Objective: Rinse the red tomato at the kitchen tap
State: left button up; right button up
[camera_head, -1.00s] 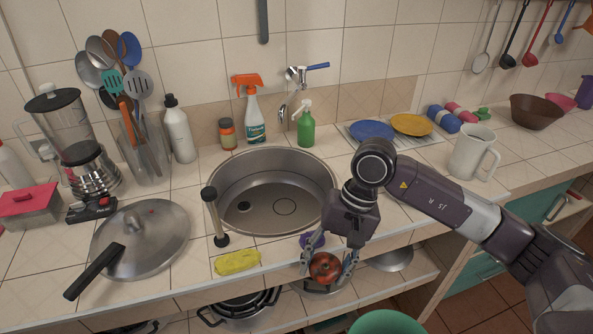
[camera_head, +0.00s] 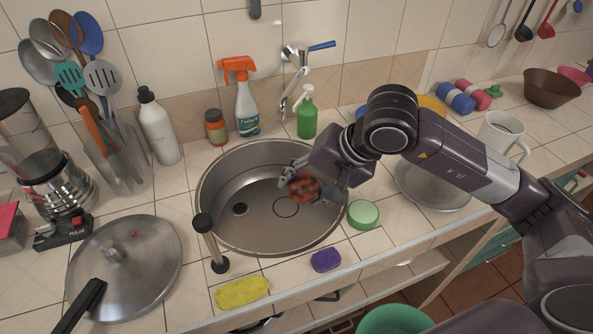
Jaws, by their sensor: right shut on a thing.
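The red tomato (camera_head: 303,187) is between the fingers of my right gripper (camera_head: 308,184), which is shut on it. The gripper holds it over the right part of the round steel sink (camera_head: 222,222), near the middle. The tap (camera_head: 290,88), with a blue lever (camera_head: 321,45), is on the wall behind the sink. Its spout is above and behind the tomato, apart from it. No water shows. My left gripper is not in view.
A plunger (camera_head: 209,240), yellow sponge (camera_head: 242,292), purple sponge (camera_head: 326,260) and green round container (camera_head: 363,214) line the sink's front edge. A spray bottle (camera_head: 247,107) and green soap bottle (camera_head: 307,118) stand behind it. A pan lid (camera_head: 140,262) lies left.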

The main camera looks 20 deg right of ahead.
jog(key=shift+w, duration=0.2)
jog(key=shift+w+r, duration=0.1)
jog(key=shift+w+p, duration=0.4)
jog(key=shift+w, duration=0.4)
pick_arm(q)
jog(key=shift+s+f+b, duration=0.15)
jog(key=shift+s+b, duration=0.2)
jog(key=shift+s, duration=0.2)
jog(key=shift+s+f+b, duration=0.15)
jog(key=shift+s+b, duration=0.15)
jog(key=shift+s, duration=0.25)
pick_arm(e)
jog(key=w+f, duration=0.2)
jog(key=w, duration=0.9)
jog(key=shift+d+f, duration=0.3)
jog(key=shift+f, duration=0.05)
